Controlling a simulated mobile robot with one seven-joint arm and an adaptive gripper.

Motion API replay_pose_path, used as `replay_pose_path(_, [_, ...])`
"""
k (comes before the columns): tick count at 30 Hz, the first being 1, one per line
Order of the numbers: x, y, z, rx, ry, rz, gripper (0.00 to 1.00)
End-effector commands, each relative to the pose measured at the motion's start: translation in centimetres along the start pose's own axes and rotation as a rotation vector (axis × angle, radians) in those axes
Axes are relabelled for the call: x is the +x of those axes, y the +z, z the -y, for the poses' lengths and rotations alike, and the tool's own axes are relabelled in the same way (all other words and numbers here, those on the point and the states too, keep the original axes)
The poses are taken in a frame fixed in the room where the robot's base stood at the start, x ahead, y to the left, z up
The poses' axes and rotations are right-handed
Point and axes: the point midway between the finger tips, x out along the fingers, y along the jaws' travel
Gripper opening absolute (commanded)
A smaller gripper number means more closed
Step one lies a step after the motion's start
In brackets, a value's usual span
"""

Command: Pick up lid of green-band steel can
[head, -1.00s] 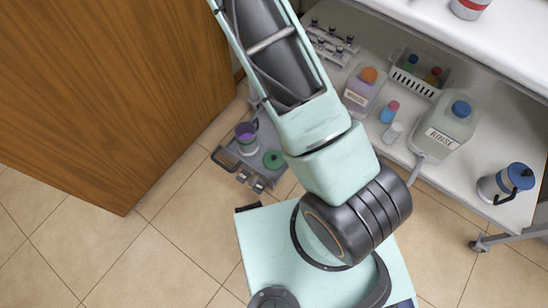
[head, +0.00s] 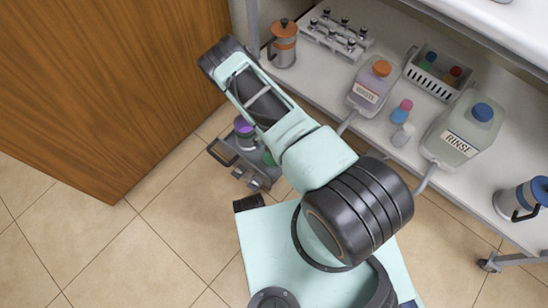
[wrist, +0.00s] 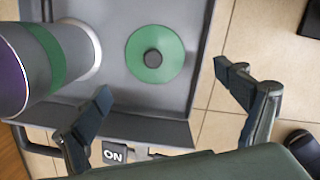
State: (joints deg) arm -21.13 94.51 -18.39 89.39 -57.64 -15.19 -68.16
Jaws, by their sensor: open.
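The green lid (wrist: 157,53) lies flat on a grey tray (wrist: 195,45) in the wrist view. It is a round disc with a dark knob in the middle. Beside it on the left stands the green-band steel can (wrist: 53,55), with a purple end towards the camera. In the head view the can (head: 244,138) shows beside my forearm, and only a sliver of the lid (head: 268,158) shows. My gripper (wrist: 163,85) is open and empty, its fingers apart on either side below the lid in the picture. The gripper itself is hidden in the head view.
A wooden panel (head: 100,80) stands left of the tray. A shelf (head: 375,140) at right bears an orange-topped can (head: 283,45), a waste bottle (head: 370,90), a rinse bottle (head: 462,130) and a white basket (head: 432,78). Tiled floor is clear at lower left.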

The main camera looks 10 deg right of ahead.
Motion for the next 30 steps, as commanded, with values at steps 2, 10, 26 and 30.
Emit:
replay_pose_path(2, [1.5,0.0,0.0,0.001,0.001,0.0,0.91])
replay_pose_path(10, [3.4,0.3,-0.3,0.004,0.001,0.001,0.91])
replay_pose_path(26, [7.3,1.0,-0.8,0.003,-0.001,0.002,0.91])
replay_pose_path(30, [7.3,1.0,-0.8,0.003,-0.001,0.002,0.87])
